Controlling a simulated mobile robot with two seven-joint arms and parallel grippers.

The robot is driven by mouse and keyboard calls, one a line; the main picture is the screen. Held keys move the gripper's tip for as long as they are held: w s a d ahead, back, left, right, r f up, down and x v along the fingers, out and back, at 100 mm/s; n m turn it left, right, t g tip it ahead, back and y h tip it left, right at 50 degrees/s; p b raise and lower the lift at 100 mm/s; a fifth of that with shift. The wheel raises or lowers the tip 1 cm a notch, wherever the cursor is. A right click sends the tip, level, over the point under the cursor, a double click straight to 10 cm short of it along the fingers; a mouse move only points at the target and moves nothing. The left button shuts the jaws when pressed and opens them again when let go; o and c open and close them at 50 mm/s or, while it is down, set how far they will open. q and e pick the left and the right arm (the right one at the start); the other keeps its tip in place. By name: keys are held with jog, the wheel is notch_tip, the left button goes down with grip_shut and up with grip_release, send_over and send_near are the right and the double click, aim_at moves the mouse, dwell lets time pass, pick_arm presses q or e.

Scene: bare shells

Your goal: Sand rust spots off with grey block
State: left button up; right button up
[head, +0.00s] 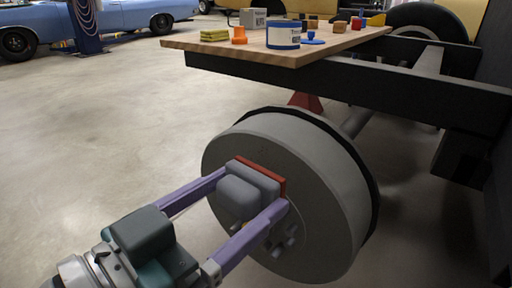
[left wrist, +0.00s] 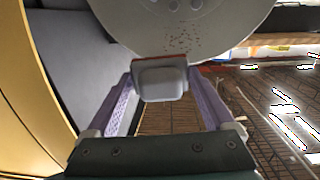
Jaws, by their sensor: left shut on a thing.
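My left gripper (head: 254,187) is shut on the grey block (head: 243,193), which has a red layer on its far side. The block is held between the two purple fingers, with the red side toward the flat face of the grey drum (head: 335,190). It is at or very close to that face; I cannot tell whether it touches. In the left wrist view the block (left wrist: 160,80) sits between the fingertips, and a patch of small brown rust spots (left wrist: 183,40) shows on the drum just beyond its top edge. My right gripper is not in view.
Bolts (head: 284,240) stick out of the drum's face near the gripper's lower finger. A dark frame rail (head: 350,82) runs above the drum. A wooden board (head: 225,49) there carries a blue-and-white can (head: 283,35) and several small items. The floor at left is clear.

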aim_at(285, 171)
pick_arm(q)
jog(key=shift+n+t, duration=0.3)
jog(key=shift+t, duration=0.2)
jog(key=shift+w+d+f+b, duration=0.45)
jog(key=shift+w+b, duration=0.15)
jog(key=shift+w, duration=0.05)
jog(key=shift+w+d+f+b, duration=0.4)
jog(key=shift+w+f+b, duration=0.1)
jog(key=shift+w+b, duration=0.15)
jog(key=shift+w+d+f+b, duration=0.45)
jog(key=shift+w+b, duration=0.1)
jog(key=shift+w, duration=0.1)
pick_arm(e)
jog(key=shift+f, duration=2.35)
pick_arm(q)
jog(key=shift+b+x, duration=0.3)
jog(key=shift+x, duration=0.65)
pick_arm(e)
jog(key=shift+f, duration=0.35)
